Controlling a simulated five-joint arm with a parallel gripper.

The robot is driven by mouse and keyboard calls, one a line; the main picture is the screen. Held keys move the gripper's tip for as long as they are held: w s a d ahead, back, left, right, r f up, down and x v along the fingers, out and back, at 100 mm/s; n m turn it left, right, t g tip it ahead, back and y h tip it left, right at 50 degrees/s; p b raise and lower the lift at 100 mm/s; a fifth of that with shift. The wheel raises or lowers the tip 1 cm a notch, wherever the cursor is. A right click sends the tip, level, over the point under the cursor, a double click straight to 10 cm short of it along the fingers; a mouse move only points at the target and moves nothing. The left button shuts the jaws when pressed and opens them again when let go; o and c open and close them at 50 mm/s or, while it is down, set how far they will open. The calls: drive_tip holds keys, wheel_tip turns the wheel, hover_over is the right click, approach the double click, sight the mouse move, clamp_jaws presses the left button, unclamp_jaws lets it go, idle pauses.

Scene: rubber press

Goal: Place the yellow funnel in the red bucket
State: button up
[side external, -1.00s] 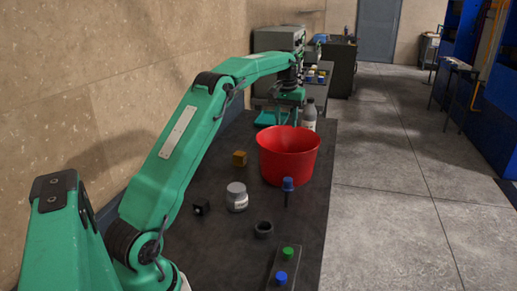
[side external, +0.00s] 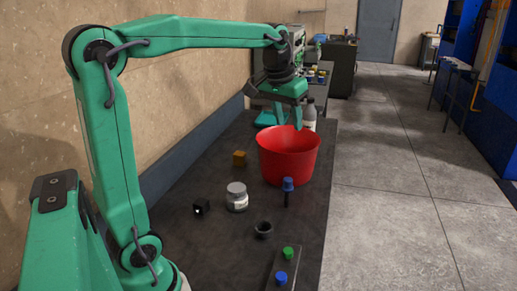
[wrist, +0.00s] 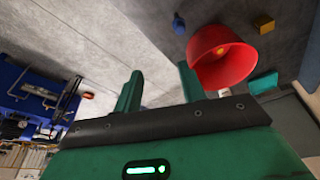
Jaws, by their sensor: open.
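The red bucket (side external: 289,158) stands upright on the dark table in the side view, and it also shows in the wrist view (wrist: 226,70). A small yellow-orange thing (wrist: 221,50) shows inside the bucket in the wrist view; it looks like the yellow funnel, but its shape is too small to tell. The near wall hides the bucket's inside in the side view. My gripper (side external: 287,120) is open and empty, pointing down near the bucket's far rim. In the wrist view its two fingers (wrist: 160,85) stand apart with nothing between them, the bucket beyond the right one.
A blue-capped item (side external: 288,188), a jar (side external: 237,198), an orange block (side external: 239,158) and a dark ring (side external: 263,229) lie around the bucket. A grey bottle (side external: 309,113) stands behind it. A button panel (side external: 283,267) is at the front. The table's right edge is close.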

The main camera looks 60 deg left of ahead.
drive_tip(key=s+d+f+m+t, duration=0.1)
drive_tip(key=s+d+f, duration=0.3)
drive_tip(key=s, duration=0.5)
drive_tip(key=s+d+f+m+t, duration=0.1)
drive_tip(key=s+d+f, duration=0.3)
drive_tip(key=s, duration=0.4)
drive_tip(key=shift+s+d+m+h, duration=0.35)
drive_tip(key=shift+d+m+h, duration=0.05)
drive_tip(key=shift+d+m, duration=0.4)
